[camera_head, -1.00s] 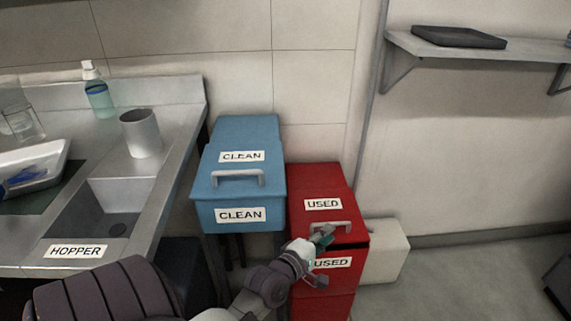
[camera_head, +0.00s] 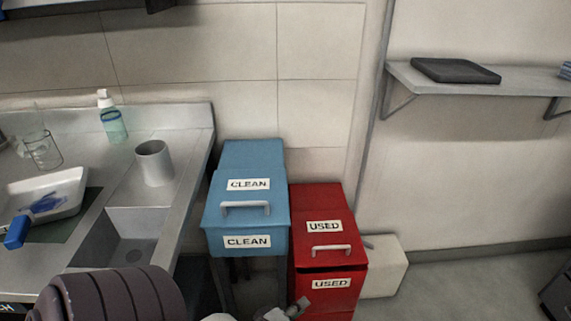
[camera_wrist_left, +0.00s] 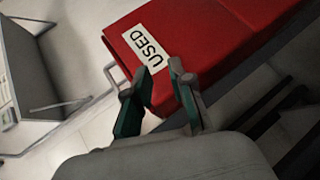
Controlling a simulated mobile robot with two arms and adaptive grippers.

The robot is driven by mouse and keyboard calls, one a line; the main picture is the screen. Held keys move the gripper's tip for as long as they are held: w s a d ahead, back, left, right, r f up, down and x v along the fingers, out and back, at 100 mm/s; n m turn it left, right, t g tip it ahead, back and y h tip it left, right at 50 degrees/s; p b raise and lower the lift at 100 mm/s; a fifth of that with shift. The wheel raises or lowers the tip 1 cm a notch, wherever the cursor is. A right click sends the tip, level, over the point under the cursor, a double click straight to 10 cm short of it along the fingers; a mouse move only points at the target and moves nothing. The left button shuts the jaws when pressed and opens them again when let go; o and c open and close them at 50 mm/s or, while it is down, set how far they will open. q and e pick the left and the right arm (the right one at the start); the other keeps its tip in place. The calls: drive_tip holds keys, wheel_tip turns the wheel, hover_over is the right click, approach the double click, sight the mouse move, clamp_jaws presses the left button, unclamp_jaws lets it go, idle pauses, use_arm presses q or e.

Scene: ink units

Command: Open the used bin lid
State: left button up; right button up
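The red used bin (camera_head: 329,285) stands right of the blue bin in the head view, with USED labels on its lid and front. Its lid (camera_head: 322,225) is down, with a grey handle (camera_head: 331,248) near the front edge. A thin dark gap shows under the lid's front edge. My left gripper (camera_head: 288,309) is at the bottom edge, in front of and below the handle, partly cut off. In the left wrist view its two green-padded fingers (camera_wrist_left: 165,66) are apart with nothing between them, in front of the red bin (camera_wrist_left: 215,30). My right gripper is out of view.
The blue clean bin (camera_head: 247,195) stands just left. Left of it are a steel counter (camera_head: 190,135) with a sink (camera_head: 130,240), a cup (camera_head: 154,163) and a bottle (camera_head: 112,120). A pale box (camera_head: 385,265) is right of the used bin; a wall shelf (camera_head: 520,80) hangs above.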

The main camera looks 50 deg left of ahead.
use_arm(q)
drive_tip(key=s+d+f+m+g+p, duration=0.4)
drive_tip(key=s+f+m+g+p, duration=0.1)
drive_tip(key=s+f+m+p, duration=0.2)
wheel_tip(320, 180, down, 3)
drive_tip(key=shift+s+d+f+m+h+p, duration=0.1)
drive_tip(key=shift+s+d+m+h+p, duration=0.25)
drive_tip(key=shift+s+p, duration=0.7)
drive_tip(key=shift+w, duration=0.15)
